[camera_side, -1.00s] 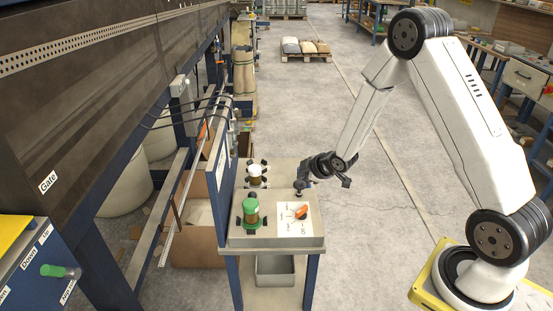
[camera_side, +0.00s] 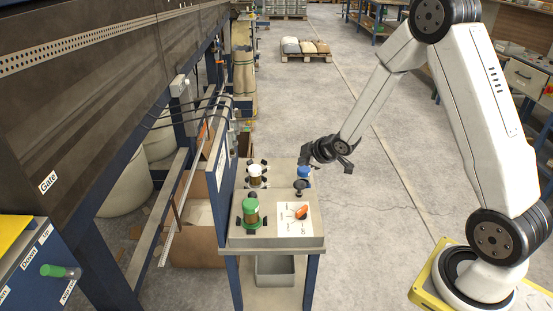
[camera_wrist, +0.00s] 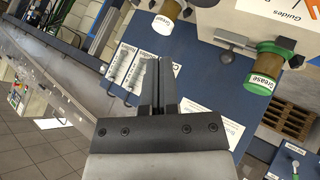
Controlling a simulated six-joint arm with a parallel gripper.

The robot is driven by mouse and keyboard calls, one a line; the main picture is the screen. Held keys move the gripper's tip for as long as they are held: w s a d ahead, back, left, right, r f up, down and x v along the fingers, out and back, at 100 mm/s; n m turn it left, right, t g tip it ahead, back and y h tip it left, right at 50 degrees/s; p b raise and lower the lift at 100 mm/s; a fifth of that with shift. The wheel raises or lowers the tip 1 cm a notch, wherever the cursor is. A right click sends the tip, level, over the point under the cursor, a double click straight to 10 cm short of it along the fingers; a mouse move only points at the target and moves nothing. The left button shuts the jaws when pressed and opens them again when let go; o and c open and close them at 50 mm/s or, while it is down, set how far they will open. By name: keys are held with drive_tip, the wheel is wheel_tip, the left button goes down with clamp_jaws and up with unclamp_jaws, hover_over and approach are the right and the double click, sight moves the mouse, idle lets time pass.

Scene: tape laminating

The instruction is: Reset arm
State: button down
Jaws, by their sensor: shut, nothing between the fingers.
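My gripper (camera_side: 304,156) is in the air just above the back right corner of the small control table (camera_side: 240,243). It is shut and empty, and its two fingers lie together in the wrist view (camera_wrist: 158,85). Below it on the table stands a blue-topped item (camera_side: 304,174), with a dark round knob (camera_side: 299,187) just in front. The gripper appears apart from both.
A green-capped grease jar (camera_side: 250,213), a white-capped jar (camera_side: 255,172) and an orange dial (camera_side: 302,212) are on the table. The jars also show in the wrist view. The machine frame (camera_side: 95,90) stands left; open floor (camera_side: 400,165) lies right.

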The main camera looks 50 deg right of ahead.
drive_tip(key=shift+s+a, duration=0.1)
idle(0.6)
drive_tip(key=s+a+r+m+g, duration=0.2)
drive_tip(key=s+a, duration=0.4)
drive_tip(key=s, duration=0.3)
drive_tip(key=s+a+r+m+g, duration=0.3)
drive_tip(key=s+a+m+g, duration=0.1)
drive_tip(key=s, duration=0.6)
drive_tip(key=shift+a+m+g, duration=0.3)
drive_tip(key=shift+a+m, duration=0.6)
drive_tip(key=shift+m, duration=0.3)
